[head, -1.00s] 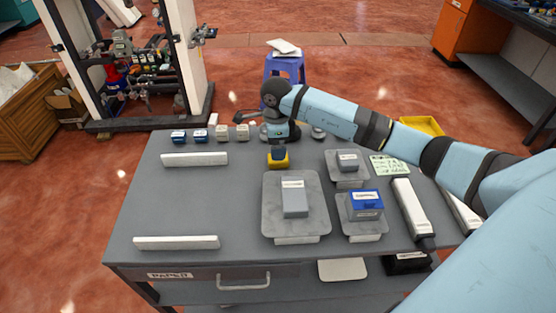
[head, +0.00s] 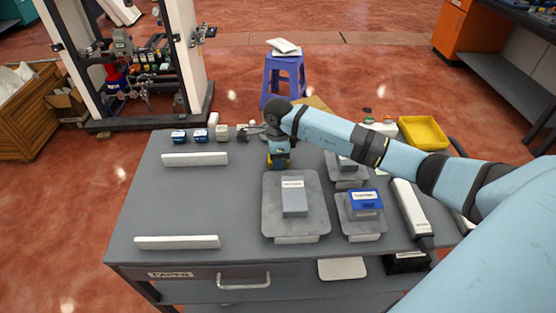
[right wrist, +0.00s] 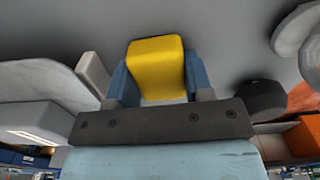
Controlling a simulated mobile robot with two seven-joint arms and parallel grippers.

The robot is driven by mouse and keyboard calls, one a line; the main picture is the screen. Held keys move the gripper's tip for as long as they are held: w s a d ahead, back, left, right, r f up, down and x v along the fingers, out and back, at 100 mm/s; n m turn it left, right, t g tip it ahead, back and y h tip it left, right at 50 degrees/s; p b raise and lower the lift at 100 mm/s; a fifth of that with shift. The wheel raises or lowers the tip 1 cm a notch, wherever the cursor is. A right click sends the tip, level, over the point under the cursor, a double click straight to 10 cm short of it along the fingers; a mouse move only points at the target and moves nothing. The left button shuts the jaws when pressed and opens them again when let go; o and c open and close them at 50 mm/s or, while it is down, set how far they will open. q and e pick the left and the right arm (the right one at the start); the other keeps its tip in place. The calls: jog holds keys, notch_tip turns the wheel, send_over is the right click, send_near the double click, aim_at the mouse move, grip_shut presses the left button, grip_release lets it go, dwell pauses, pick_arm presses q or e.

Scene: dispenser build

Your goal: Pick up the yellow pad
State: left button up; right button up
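The yellow pad (head: 270,161) is at the back middle of the grey table in the head view, partly covered by my right gripper (head: 279,152). In the right wrist view the yellow pad (right wrist: 157,68) sits between the two blue fingers of my right gripper (right wrist: 158,80). It fills the gap, with a finger against each side, so the gripper looks shut on it. I cannot tell whether the pad is clear of the table. My left gripper is not in view.
A large grey scale (head: 270,212) with a grey box (head: 294,197) stands in front of the pad. A smaller scale holds a blue box (head: 365,203). Small blocks (head: 200,135) line the back edge. White bars (head: 195,160) lie left, with clear table between them.

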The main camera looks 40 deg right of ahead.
notch_tip(320, 180, up, 20)
jog(key=shift+b, duration=0.3)
dwell(0.4)
jog(key=shift+o, duration=0.2)
jog(key=shift+a, duration=0.1)
